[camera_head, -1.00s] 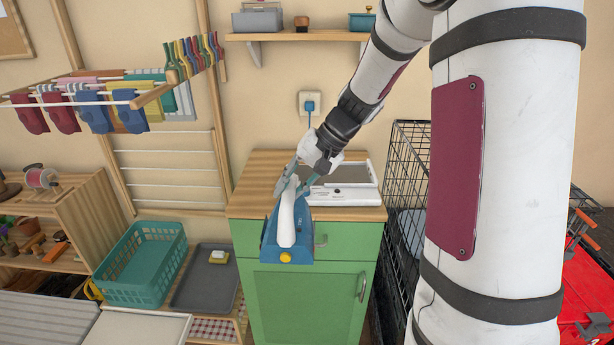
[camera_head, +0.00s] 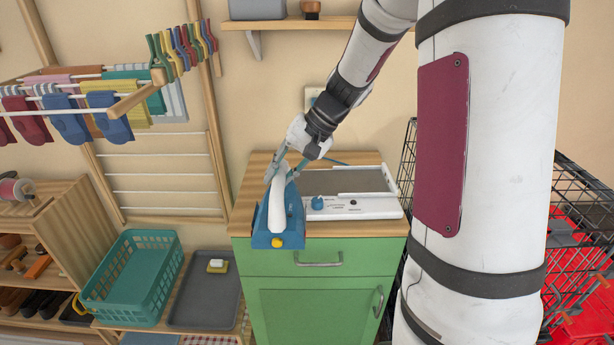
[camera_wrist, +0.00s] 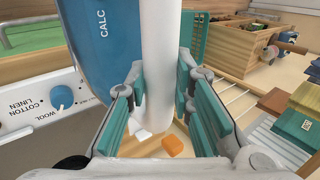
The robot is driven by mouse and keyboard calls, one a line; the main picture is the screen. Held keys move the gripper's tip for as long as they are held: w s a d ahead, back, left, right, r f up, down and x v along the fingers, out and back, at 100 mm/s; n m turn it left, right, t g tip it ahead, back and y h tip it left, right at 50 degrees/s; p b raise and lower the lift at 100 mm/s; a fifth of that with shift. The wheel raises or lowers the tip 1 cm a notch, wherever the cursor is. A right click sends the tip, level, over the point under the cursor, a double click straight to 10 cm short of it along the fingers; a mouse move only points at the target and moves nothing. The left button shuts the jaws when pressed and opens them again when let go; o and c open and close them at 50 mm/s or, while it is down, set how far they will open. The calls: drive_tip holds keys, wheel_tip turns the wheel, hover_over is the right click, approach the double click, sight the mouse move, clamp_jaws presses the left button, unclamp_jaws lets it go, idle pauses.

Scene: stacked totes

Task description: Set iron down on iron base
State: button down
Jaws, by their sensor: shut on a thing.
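The blue iron (camera_head: 283,227) with a white handle is held by my gripper (camera_head: 284,172) over the left front part of the green cabinet's wooden top. In the wrist view my teal-padded fingers (camera_wrist: 160,100) are on both sides of the white handle (camera_wrist: 158,60), and the blue iron body (camera_wrist: 105,45) shows beside it. The iron base (camera_head: 350,206), white with a grey plate and a blue knob, lies on the cabinet top to the right of the iron. Its dial panel (camera_wrist: 45,108) shows at the left of the wrist view. Whether the iron touches the wood cannot be told.
The green cabinet (camera_head: 318,305) has a wooden top (camera_head: 245,195). A teal basket (camera_head: 130,275) and a grey tray (camera_head: 205,290) stand low at left. A drying rack (camera_head: 160,170) is at the left wall, a black wire crate (camera_head: 560,240) at right.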

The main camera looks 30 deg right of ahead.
drive_tip(key=w+d+f, duration=0.1)
drive_tip(key=w+f, duration=0.1)
drive_tip(key=w, duration=0.6)
drive_tip(key=w+d+f+p, duration=0.1)
drive_tip(key=w+d+f, duration=0.1)
drive_tip(key=w, duration=0.6)
drive_tip(key=shift+d+f, duration=0.3)
drive_tip(key=shift+f, duration=0.1)
drive_tip(key=c, duration=1.7)
unclamp_jaws()
drive_tip(key=shift+s+f, duration=0.1)
drive_tip(key=shift+f, duration=0.1)
drive_tip(key=shift+o, duration=1.4)
drive_tip(key=shift+r, duration=0.1)
